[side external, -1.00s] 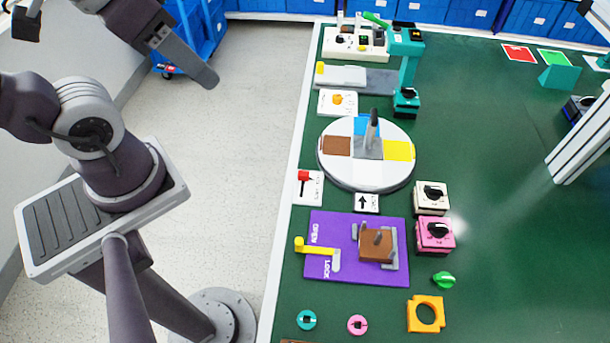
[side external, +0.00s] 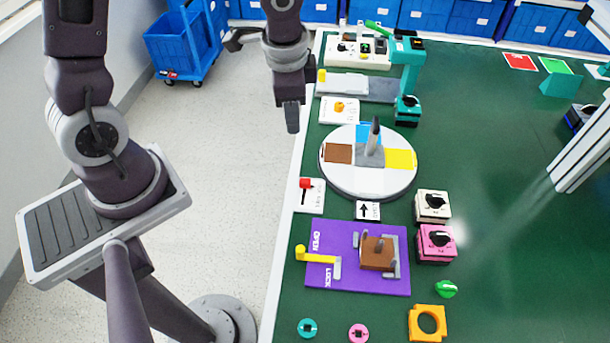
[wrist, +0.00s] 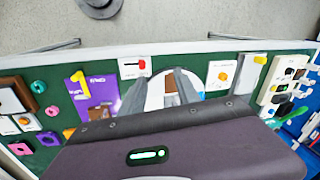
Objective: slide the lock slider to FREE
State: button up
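The lock slider appears to be the red knob (side external: 305,183) on a small white plate (side external: 315,202) by the table's left edge. Its knob sits at one end of a black slot, and the print is too small to read. In the wrist view the red knob (wrist: 142,64) shows on its plate above the fingers. My gripper (side external: 291,126) hangs above the table's left edge, apart from the slider and farther back. In the wrist view my gripper (wrist: 163,76) has two grey fingers with a gap between them and nothing held.
A white turntable (side external: 345,185) with an upright grey handle stands right of the plate. A purple board (side external: 345,284) with a yellow handle (side external: 300,253) lies in front. A white plate with an orange knob (side external: 339,106) lies behind. The table's right middle is largely clear.

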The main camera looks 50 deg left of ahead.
aim_at(305, 180)
jog(key=d+f, duration=0.1)
jog(key=f, duration=0.2)
jog(key=d+f+m+g+h, duration=0.1)
jog(key=f, duration=0.2)
jog(key=d+f+m, duration=0.1)
jog(key=f, duration=0.3)
jog(key=shift+w+g+h, duration=0.3)
jog(key=shift+w, duration=0.05)
notch_tip(305, 180, down, 8)
jog(key=shift+r, duration=0.25)
jog(key=shift+c, duration=0.5)
grip_shut()
